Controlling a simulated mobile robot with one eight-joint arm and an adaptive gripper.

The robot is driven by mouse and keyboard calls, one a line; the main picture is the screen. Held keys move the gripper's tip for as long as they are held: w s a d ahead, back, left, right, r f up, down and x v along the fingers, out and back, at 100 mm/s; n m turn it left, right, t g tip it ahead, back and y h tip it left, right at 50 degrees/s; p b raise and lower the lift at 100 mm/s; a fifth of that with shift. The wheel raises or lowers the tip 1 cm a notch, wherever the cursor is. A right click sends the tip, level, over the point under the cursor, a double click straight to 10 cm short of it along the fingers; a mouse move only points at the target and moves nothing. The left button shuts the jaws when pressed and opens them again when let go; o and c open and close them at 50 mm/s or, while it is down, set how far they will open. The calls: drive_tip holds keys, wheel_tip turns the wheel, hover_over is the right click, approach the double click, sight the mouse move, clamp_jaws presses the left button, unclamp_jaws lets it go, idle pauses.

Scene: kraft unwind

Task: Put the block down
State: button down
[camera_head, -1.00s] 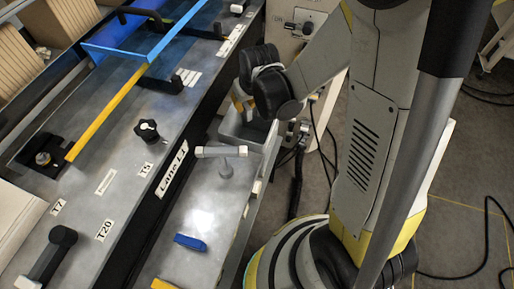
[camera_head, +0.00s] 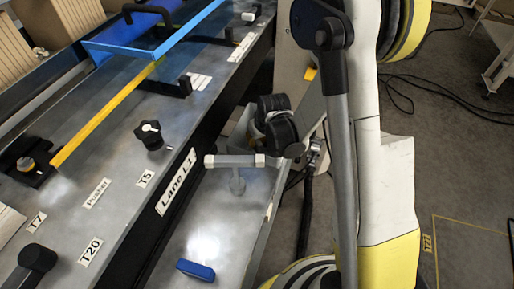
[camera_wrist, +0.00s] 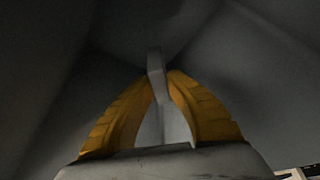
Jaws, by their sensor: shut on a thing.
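My gripper (camera_wrist: 162,82) shows in the wrist view with its two yellow fingers closed in on a narrow pale grey block (camera_wrist: 155,61). The block stands up between the fingertips. Dark grey sloping walls surround the fingers. In the head view, my dark wrist is low at a grey open bin (camera_head: 238,128) beside the bench; the fingers and the held block are hidden there. I cannot tell whether the block touches the bin floor. A separate blue block (camera_head: 196,270) lies on the lower metal shelf (camera_head: 225,215).
A pale T-shaped handle (camera_head: 235,161) stands on the shelf just in front of the bin. The bench (camera_head: 120,165) on the left carries black knobs, a yellow bar (camera_head: 105,115) and a blue frame (camera_head: 130,50). Cables lie on the floor at the right.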

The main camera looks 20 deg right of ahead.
sight(257, 146)
drive_tip(key=shift+f, duration=1)
drive_tip(key=shift+f, duration=0.6)
drive_tip(key=c, duration=1.5)
unclamp_jaws()
drive_tip(key=shift+r, duration=0.3)
drive_tip(key=s+r+p, duration=0.2)
drive_tip(key=s+r, duration=0.2)
drive_tip(key=r, duration=0.5)
drive_tip(key=s+r+m+t+p, duration=0.1)
drive_tip(key=s+r, duration=0.3)
drive_tip(key=r, duration=0.4)
drive_tip(key=s+r+p, duration=0.2)
drive_tip(key=s+r, duration=0.2)
drive_tip(key=r, duration=0.5)
drive_tip(key=shift+m+t+h, duration=0.4)
drive_tip(key=shift+t, duration=0.4)
drive_tip(key=s+r, duration=0.1)
drive_tip(key=s, duration=0.2)
drive_tip(key=s+r, duration=0.2)
drive_tip(key=s, duration=0.1)
drive_tip(key=s+r, duration=0.2)
drive_tip(key=s, duration=0.1)
drive_tip(key=shift+s+d, duration=0.25)
drive_tip(key=shift+d, duration=0.15)
